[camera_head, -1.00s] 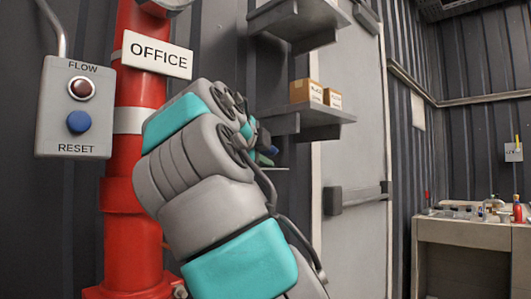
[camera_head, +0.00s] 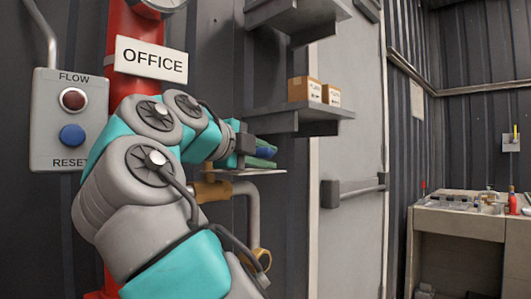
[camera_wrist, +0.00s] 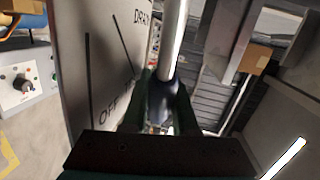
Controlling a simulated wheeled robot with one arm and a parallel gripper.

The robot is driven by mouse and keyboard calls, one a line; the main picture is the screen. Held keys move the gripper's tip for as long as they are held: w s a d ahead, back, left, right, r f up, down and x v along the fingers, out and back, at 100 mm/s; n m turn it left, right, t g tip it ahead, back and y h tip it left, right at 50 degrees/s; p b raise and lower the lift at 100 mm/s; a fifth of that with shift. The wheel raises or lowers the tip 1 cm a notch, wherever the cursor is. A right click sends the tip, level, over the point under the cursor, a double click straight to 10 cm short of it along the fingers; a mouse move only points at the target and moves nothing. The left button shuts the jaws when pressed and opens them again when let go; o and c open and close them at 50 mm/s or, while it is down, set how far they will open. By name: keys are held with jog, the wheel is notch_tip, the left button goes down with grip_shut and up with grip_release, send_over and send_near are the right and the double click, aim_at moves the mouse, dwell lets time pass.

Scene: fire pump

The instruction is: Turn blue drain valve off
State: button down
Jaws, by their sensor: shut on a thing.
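The blue drain valve handle (camera_head: 264,151) shows as a small blue piece at my gripper in the head view. In the wrist view it is a pale metal lever (camera_wrist: 175,35) with a dark blue grip (camera_wrist: 163,90). My gripper (camera_head: 266,157) is shut on this grip, with a green finger on either side in the wrist view (camera_wrist: 164,101). A sign plate (camera_wrist: 97,75) lettered "DRAIN" and "OFF" lies to the left of the lever in that view. The brass valve body (camera_head: 212,190) is partly hidden by my arm in the head view.
A red pipe (camera_head: 121,28) with an "OFFICE" sign (camera_head: 151,61) stands behind my arm. A FLOW/RESET box (camera_head: 45,115) hangs at left. A shelf (camera_head: 305,116) with two cartons (camera_head: 317,91) juts out just above my gripper. A grey door (camera_head: 350,150) stands to the right.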

jog(key=c, duration=0.7)
grip_release()
